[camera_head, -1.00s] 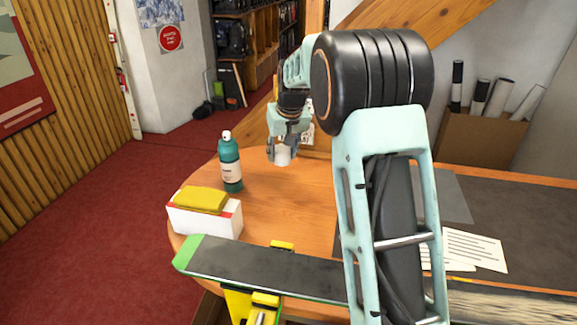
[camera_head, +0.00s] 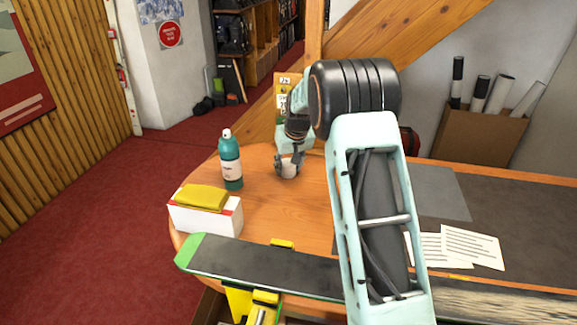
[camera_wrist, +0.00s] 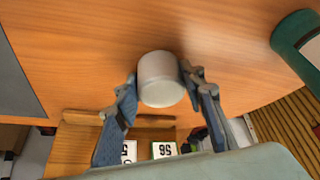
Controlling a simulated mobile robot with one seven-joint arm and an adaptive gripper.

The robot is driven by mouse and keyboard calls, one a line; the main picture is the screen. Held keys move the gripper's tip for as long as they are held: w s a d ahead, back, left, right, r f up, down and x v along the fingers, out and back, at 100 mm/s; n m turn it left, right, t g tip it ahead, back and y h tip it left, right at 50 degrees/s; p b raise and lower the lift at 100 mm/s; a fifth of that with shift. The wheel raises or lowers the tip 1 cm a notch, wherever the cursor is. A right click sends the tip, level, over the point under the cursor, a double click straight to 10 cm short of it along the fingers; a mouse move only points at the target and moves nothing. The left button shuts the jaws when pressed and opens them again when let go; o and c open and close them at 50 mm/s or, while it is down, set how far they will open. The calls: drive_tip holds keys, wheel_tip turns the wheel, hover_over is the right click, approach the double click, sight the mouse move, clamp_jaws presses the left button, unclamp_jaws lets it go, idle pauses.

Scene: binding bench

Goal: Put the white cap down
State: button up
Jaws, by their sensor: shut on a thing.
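The white cap (camera_wrist: 160,80) is a short pale cylinder held between the two fingers of my gripper (camera_wrist: 163,90) in the wrist view. The head view shows my gripper (camera_head: 288,166) low over the rounded left part of the wooden bench (camera_head: 265,215), with the cap (camera_head: 290,171) between its fingers. The cap is at or just above the bench top; I cannot tell whether it touches. A teal bottle (camera_head: 231,162) stands to the left of the gripper, apart from it.
A white box (camera_head: 205,217) with a yellow cloth (camera_head: 201,198) on top stands at the bench's left edge. A dark ski or board (camera_head: 265,268) rests in a yellow clamp (camera_head: 252,303) at the front. Papers (camera_head: 472,246) lie at right. Bare wood lies in front of the gripper.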

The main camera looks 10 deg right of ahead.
drive_tip(key=shift+f, duration=0.25)
drive_tip(key=o, duration=0.7)
drive_tip(key=shift+r, duration=0.1)
drive_tip(key=shift+o, duration=0.2)
drive_tip(key=shift+r, duration=0.15)
drive_tip(key=shift+r, duration=0.2)
drive_tip(key=v, duration=1.1)
drive_tip(key=shift+s+r+b, duration=0.15)
drive_tip(key=shift+r+b, duration=0.15)
drive_tip(key=shift+b, duration=0.15)
